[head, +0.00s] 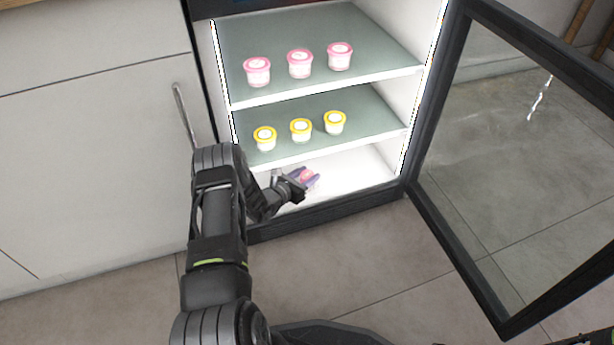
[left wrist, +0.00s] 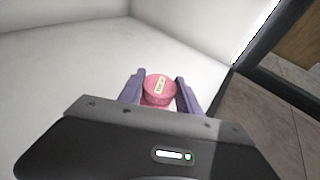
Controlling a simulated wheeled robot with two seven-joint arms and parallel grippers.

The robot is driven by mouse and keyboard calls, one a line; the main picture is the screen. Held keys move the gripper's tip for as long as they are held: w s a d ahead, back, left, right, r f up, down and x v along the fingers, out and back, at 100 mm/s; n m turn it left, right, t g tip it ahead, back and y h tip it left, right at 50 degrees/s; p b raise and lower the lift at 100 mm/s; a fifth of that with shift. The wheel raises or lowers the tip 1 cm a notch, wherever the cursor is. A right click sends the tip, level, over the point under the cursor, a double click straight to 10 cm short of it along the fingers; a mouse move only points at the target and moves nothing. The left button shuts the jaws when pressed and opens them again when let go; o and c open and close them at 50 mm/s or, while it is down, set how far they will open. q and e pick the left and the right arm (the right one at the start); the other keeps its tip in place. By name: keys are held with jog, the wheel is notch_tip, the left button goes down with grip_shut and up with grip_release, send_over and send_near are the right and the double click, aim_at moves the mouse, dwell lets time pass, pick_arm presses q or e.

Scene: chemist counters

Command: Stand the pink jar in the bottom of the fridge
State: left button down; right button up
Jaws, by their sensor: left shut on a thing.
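The pink jar (head: 307,174) is in the bottom of the fridge, between the fingers of my left gripper (head: 304,179). In the left wrist view the jar's pink lid (left wrist: 160,89) with a pale label shows between the two purple fingers of the gripper (left wrist: 160,92), which is shut on it. The jar looks upright; its lower part is hidden, so I cannot tell whether it touches the floor. The fridge's white bottom (head: 361,171) is bare around it. My right gripper is not in view.
Pink-lidded jars (head: 300,64) stand on the top shelf (head: 330,25) and yellow-lidded jars (head: 301,130) on the middle shelf (head: 370,128), above my left gripper. The glass door (head: 520,150) stands open at the right. A white cabinet (head: 90,150) is at the left.

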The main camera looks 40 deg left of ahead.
pick_arm(q)
jog(key=c, duration=0.8)
grip_release()
jog(key=shift+f, duration=0.15)
jog(key=p+v, duration=0.1)
jog(key=v, duration=0.1)
jog(key=p+v, duration=0.1)
jog(key=v, duration=0.1)
jog(key=p+v, duration=0.1)
jog(key=v, duration=0.2)
jog(key=shift+w+a+r+p, duration=0.1)
jog(key=shift+r+p, duration=0.2)
jog(key=shift+p, duration=0.05)
jog(key=shift+s, duration=0.35)
